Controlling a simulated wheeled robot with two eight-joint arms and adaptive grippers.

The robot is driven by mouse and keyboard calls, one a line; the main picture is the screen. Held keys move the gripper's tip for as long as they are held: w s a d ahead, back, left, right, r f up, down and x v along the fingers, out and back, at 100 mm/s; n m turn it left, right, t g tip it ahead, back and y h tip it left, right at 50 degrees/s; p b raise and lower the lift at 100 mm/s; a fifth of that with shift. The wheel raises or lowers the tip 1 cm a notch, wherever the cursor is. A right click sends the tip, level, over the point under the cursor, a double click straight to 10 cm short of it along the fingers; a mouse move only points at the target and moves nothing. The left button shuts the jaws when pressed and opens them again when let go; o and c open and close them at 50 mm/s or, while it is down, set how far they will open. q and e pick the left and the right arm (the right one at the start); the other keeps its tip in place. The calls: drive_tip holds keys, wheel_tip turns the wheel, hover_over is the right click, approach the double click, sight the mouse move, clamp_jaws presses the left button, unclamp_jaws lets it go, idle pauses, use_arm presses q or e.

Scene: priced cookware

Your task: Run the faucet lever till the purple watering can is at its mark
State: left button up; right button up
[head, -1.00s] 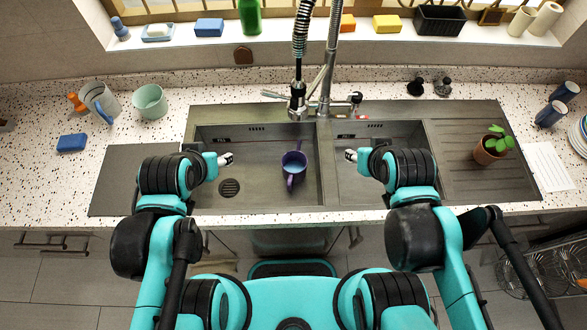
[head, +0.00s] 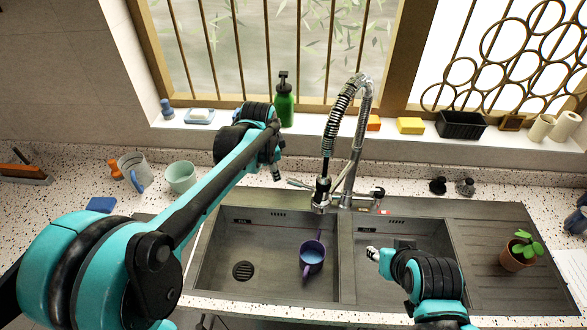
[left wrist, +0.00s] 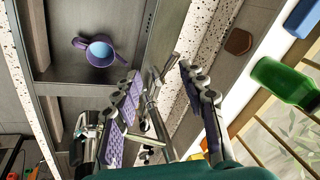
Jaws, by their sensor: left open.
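The purple watering can (head: 312,256) stands in the left sink basin, below and slightly left of the spout. Its blue inside shows in the left wrist view (left wrist: 100,52); I cannot read a mark or level. The chrome faucet (head: 352,160) rises behind the sinks, with a lever (head: 299,184) pointing left from its base. My left gripper (head: 276,172) is open and empty, just behind and left of the lever, apart from it. In the left wrist view its fingers (left wrist: 159,73) spread in front of the faucet. My right gripper (head: 372,254) hovers over the right basin; its finger gap is unclear.
A green bottle (head: 284,104), sponges and a black planter (head: 460,125) stand on the window sill. A mint cup (head: 181,177) and a pitcher (head: 134,170) are at the counter's left. A potted plant (head: 519,252) stands on the right drainboard.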

use_arm(q)
drive_tip(key=w+d+f+m, duration=0.3)
drive_tip(key=w+f, duration=0.2)
drive_tip(key=w, duration=0.1)
drive_tip(key=m+g, duration=0.2)
drive_tip(key=m, duration=0.1)
hover_over(294, 181)
drive_tip(key=s, duration=0.1)
wheel_tip(294, 181, down, 6)
drive_tip(key=shift+w+f+b, duration=0.2)
drive_tip(key=shift+f+b, duration=0.35)
drive_tip(key=shift+f, duration=0.8)
drive_tip(key=shift+w+f+b, duration=0.15)
drive_tip(key=shift+f+b, duration=0.4)
drive_tip(key=shift+f, duration=0.8)
drive_tip(key=shift+w+f+b, duration=0.2)
drive_tip(key=shift+f+b, duration=0.35)
drive_tip(key=shift+f, duration=0.8)
clamp_jaws()
